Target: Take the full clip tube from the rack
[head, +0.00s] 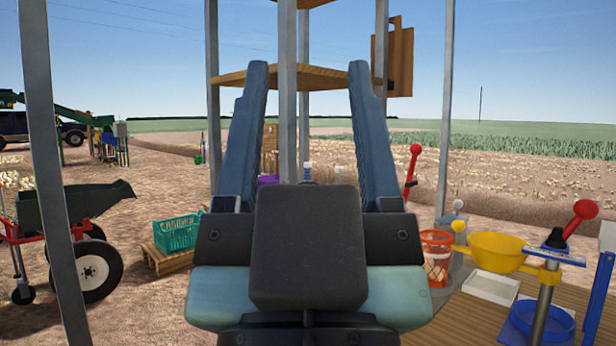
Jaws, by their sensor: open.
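My gripper (308,72) fills the middle of the head view. Its two blue fingers stand upright and wide apart, with nothing held between them. A grey metal post and a wooden shelf show in the gap between the fingers, behind them. I cannot make out a clip tube or its rack for certain. A blue upright piece (599,300) stands at the right edge, partly cut off by the frame; I cannot tell what it is. My gripper is well to the left of it and hides much of the middle.
Grey posts (52,170) stand around. A green crate (177,233) and a cart (75,210) are at left.

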